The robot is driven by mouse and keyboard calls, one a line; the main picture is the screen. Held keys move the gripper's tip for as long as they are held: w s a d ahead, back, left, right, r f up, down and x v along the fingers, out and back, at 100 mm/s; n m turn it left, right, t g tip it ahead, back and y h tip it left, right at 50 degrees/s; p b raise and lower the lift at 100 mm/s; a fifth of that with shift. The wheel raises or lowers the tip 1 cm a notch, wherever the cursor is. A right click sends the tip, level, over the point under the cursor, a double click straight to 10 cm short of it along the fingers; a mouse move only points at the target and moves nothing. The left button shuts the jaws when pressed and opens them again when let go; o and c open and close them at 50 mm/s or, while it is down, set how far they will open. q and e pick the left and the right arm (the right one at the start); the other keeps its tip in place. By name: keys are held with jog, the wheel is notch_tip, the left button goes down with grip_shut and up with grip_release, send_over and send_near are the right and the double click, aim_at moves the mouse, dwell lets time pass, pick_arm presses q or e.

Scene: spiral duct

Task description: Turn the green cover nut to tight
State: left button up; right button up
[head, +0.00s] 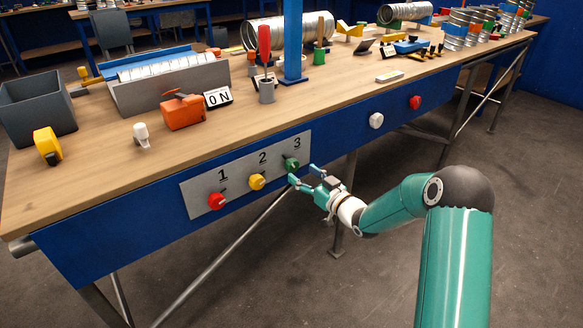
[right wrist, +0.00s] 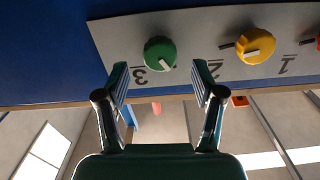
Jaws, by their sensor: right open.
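The green cover nut (head: 291,164) sits under the number 3 on a grey panel (head: 236,195) on the blue front of the workbench. In the right wrist view the green nut (right wrist: 160,51) is round, with a small pale mark at its lower right. My right gripper (head: 303,174) is open and empty, just in front of the nut. In the right wrist view its two fingers (right wrist: 160,82) stand apart, one on each side below the nut, with no clear contact. My left gripper is not in view.
A yellow knob (head: 257,181) under 2 and a red knob (head: 216,201) under 1 share the panel. White (head: 376,120) and red (head: 415,102) buttons sit farther right. An orange tool (head: 183,111) and an ON sign (head: 218,97) stand on the bench above.

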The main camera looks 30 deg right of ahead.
aim_at(295, 168)
jog(key=shift+w+a, duration=0.15)
jog(key=shift+w, duration=2.4)
